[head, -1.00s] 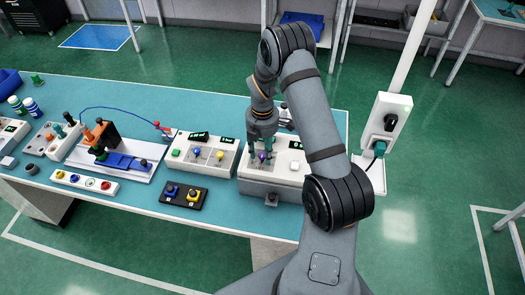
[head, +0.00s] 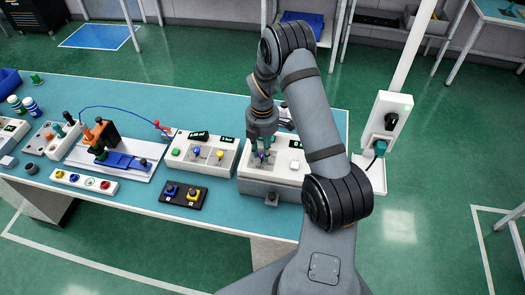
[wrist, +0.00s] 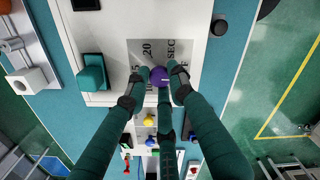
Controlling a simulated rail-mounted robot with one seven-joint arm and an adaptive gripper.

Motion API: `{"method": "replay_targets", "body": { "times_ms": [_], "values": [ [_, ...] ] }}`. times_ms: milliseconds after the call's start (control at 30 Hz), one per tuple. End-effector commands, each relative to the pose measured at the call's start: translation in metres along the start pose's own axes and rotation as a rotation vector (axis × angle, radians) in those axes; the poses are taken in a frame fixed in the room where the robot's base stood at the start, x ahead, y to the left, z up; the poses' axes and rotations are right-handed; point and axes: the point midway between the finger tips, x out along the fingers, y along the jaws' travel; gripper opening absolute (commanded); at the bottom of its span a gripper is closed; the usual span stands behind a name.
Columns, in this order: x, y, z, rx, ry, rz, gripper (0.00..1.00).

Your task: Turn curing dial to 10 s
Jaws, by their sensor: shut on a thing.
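The curing dial is a small purple knob (wrist: 159,76) on a white panel. It also shows in the head view (head: 262,155), on the white unit (head: 247,172) at the table's right end. The grey printed plate (wrist: 147,50) beside the knob shows "20" and "SEC"; other marks are partly hidden by the fingers. I cannot read the dial's setting.
A white post with a socket stands right of the table.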

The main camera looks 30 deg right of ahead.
Motion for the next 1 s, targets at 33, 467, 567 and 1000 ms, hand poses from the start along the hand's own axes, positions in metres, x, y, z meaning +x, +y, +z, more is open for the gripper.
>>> {"method": "replay_targets", "body": {
  "times_ms": [33,467,567,1000],
  "values": [
    [0.0017,0.0005,-0.0003,0.018,0.0,0.001,0.0],
    [0.0041,0.0011,-0.0002,0.352,0.0,0.002,0.0],
    [0.0041,0.0006,-0.0002,0.448,0.0,0.001,0.0],
    [0.0034,0.0007,0.0001,0.867,0.0,0.002,0.0]
  ]
}}
